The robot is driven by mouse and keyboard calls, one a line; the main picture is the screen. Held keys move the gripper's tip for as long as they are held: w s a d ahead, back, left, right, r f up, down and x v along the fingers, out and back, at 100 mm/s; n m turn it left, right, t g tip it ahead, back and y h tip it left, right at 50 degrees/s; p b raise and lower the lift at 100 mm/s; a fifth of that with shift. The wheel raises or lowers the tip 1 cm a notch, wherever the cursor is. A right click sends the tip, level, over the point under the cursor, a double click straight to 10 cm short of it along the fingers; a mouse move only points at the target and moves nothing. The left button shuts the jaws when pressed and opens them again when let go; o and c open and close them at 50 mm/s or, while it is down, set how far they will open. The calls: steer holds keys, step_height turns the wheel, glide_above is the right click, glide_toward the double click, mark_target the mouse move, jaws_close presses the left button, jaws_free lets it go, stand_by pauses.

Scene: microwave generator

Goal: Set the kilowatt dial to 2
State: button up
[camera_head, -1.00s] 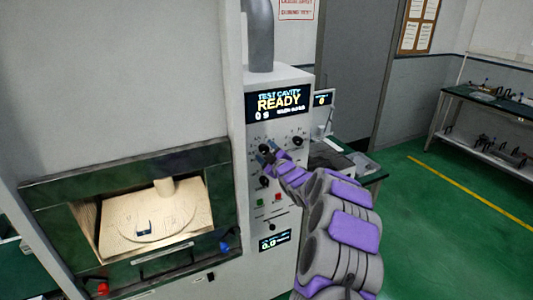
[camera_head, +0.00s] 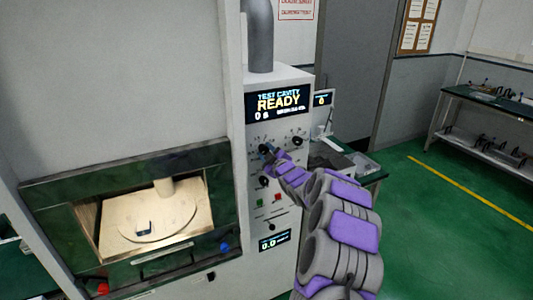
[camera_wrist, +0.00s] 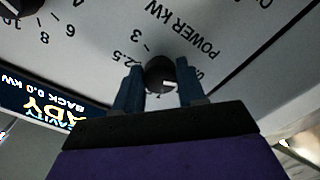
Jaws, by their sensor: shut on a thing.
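The kilowatt dial (camera_wrist: 160,77) is a round black knob with a white mark, beside "POWER KW" lettering on the grey panel. The wrist view shows the lettering upside down. Scale numbers 3 and 2.5 show near it; I cannot tell which number the mark points to. My gripper (camera_wrist: 159,73) is shut on the dial, one dark blue finger on each side. In the head view my gripper (camera_head: 268,154) reaches the panel from the right and partly hides the dial.
The control panel (camera_head: 252,185) has other black knobs (camera_head: 297,141) and (camera_head: 263,182), a red button (camera_head: 277,198) and a green button (camera_head: 260,203). Its display (camera_head: 279,103) reads READY. The open lit cavity (camera_head: 150,215) is at the left; a bench (camera_head: 490,105) stands far right.

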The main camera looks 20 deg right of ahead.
steer(key=shift+p, duration=0.4)
steer(key=shift+r+m+p, duration=0.1)
steer(key=shift+m+p, duration=1.1)
steer(key=m+p, duration=0.4)
steer(key=shift+m, duration=0.3)
steer(key=m+p, duration=0.2)
steer(key=m, duration=0.1)
steer(key=shift+m+p, duration=0.3)
steer(key=shift+p, duration=0.1)
steer(key=m+p, duration=0.2)
steer(key=m, duration=0.2)
steer(key=shift+r+m, duration=0.1)
steer(key=shift+m, duration=0.2)
steer(key=m+p, duration=0.2)
steer(key=m, duration=0.3)
steer(key=shift+a+p, duration=0.1)
steer(key=shift+p, duration=0.2)
steer(key=m+p, duration=0.1)
steer(key=m, duration=0.5)
steer(key=shift+m+p, duration=0.3)
steer(key=shift+f, duration=0.2)
